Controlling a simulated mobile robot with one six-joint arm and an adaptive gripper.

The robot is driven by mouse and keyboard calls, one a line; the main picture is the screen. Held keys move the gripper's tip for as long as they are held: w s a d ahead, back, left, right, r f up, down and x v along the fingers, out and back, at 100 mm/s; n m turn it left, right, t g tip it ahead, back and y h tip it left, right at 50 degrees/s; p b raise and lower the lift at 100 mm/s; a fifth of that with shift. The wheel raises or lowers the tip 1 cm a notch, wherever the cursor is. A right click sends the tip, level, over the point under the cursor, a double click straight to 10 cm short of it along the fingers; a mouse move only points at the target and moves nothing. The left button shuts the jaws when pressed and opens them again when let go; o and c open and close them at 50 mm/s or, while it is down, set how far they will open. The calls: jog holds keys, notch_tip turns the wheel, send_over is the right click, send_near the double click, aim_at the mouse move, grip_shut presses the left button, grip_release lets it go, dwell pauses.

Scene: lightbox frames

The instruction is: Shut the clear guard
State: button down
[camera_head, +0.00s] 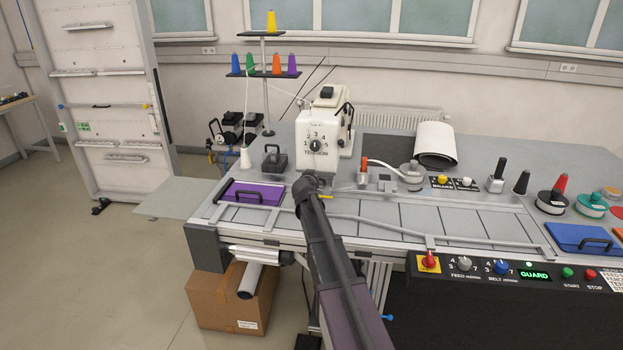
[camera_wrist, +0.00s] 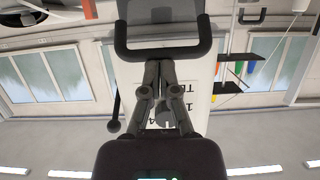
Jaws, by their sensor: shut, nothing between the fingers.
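My gripper (camera_head: 306,182) is at the front of the white sewing machine (camera_head: 323,137), with my arm reaching up from below. In the wrist view, which is upside down, my gripper (camera_wrist: 163,66) is shut and empty. Its fingertips are at a dark U-shaped handle bar (camera_wrist: 163,54); I cannot tell whether they touch it. A grey panel (camera_wrist: 160,11) shows within this handle, and may be part of the clear guard. I cannot make out the clear guard's outline in the head view; my arm covers that area. A green GUARD display (camera_head: 535,274) is lit on the control panel.
A purple lid (camera_head: 252,194) with a black handle lies left of my arm, and a black handled block (camera_head: 274,160) stands behind it. A thread stand (camera_head: 266,75) rises behind. A grey rail (camera_head: 400,226) crosses the table. Knobs and a blue lid (camera_head: 583,238) are right.

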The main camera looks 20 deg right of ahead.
jog(key=shift+s+d+f+b, duration=0.1)
jog(key=shift+f+b, duration=1.45)
jog(key=shift+f, duration=0.4)
jog(key=shift+w+d+f+b, duration=0.15)
jog(key=shift+w+f+b, duration=0.05)
jog(key=shift+f+b, duration=0.5)
jog(key=shift+w+d+f+b, duration=0.1)
jog(key=shift+w+f+b, duration=0.1)
jog(key=shift+f+b, duration=0.45)
